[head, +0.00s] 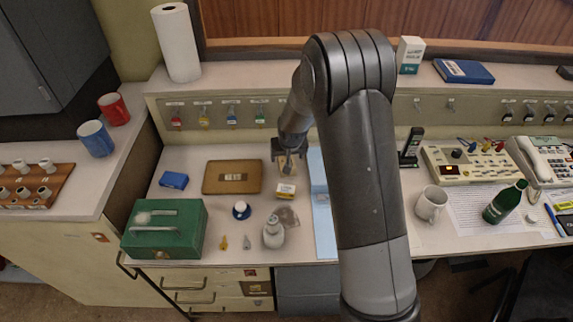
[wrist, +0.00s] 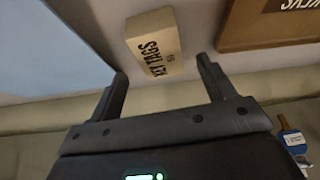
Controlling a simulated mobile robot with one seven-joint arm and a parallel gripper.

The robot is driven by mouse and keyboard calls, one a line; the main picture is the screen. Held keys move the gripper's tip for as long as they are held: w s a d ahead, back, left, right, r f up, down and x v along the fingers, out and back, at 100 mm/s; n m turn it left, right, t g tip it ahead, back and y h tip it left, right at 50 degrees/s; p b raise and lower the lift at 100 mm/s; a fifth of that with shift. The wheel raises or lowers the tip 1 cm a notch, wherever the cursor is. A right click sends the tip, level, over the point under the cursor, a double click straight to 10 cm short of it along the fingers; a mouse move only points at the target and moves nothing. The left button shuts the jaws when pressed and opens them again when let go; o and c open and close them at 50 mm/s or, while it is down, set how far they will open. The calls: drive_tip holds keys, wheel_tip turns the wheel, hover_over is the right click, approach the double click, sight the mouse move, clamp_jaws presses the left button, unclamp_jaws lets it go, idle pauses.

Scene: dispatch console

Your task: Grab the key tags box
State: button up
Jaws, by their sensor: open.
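The key tags box (wrist: 155,43) is a small cream carton with black lettering, lying on the console top. In the wrist view it lies beyond and between my two fingertips, apart from them. In the head view the small box (head: 286,190) with a yellow band sits just below my gripper (head: 289,159). My gripper in the wrist view (wrist: 163,75) is open and empty, with a finger on each side of the box's near end.
A blue folder (head: 323,215) lies close on the right. Keys hang behind.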

drive_tip(key=shift+x, duration=2.35)
drive_tip(key=shift+s, duration=0.15)
drive_tip(key=shift+c, duration=0.2)
drive_tip(key=c, duration=1)
